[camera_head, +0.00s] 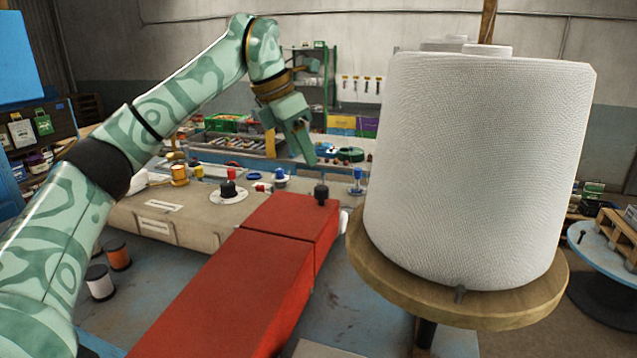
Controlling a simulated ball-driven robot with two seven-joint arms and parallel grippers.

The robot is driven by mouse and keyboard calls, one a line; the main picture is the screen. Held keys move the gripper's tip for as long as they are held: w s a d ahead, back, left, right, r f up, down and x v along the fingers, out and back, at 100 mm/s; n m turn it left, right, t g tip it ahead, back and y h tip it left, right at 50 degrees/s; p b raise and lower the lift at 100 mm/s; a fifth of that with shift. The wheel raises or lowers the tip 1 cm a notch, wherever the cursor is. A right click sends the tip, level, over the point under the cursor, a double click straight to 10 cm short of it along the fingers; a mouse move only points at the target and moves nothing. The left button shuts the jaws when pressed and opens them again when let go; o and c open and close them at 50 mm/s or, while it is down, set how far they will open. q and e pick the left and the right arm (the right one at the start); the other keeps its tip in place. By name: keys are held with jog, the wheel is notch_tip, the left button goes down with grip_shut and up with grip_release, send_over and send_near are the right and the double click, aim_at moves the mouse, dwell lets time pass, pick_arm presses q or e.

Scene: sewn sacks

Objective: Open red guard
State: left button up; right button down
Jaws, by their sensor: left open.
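The red guard (235,290) is a long red box-like cover in the lower middle of the head view. A shorter red block (290,217) adjoins its far end, with a small black knob (321,194) on top near the right. My left gripper (308,155) hangs above and beyond the knob, pointing down, apart from the red parts. Its jaws are open and nothing shows between them. My right gripper is not in view.
A large white thread cone (475,165) on a round wooden disc (400,285) fills the right side. Behind the guard, a beige machine bed (150,205) carries a red-topped knob (231,180) and a blue knob (358,180). Thread spools (117,254) stand at left.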

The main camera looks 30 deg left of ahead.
aim_at(322, 187)
pick_arm(q)
jog(key=x, duration=0.5)
jog(key=w+p+x, duration=0.1)
jog(key=x, duration=0.2)
jog(key=shift+a, duration=0.25)
jog(key=shift+s+f, duration=0.15)
jog(key=shift+f, duration=0.1)
jog(key=shift+d+f, duration=0.3)
jog(key=shift+f, duration=0.05)
jog(key=shift+w, duration=0.3)
jog(key=shift+c, duration=1.3)
grip_shut()
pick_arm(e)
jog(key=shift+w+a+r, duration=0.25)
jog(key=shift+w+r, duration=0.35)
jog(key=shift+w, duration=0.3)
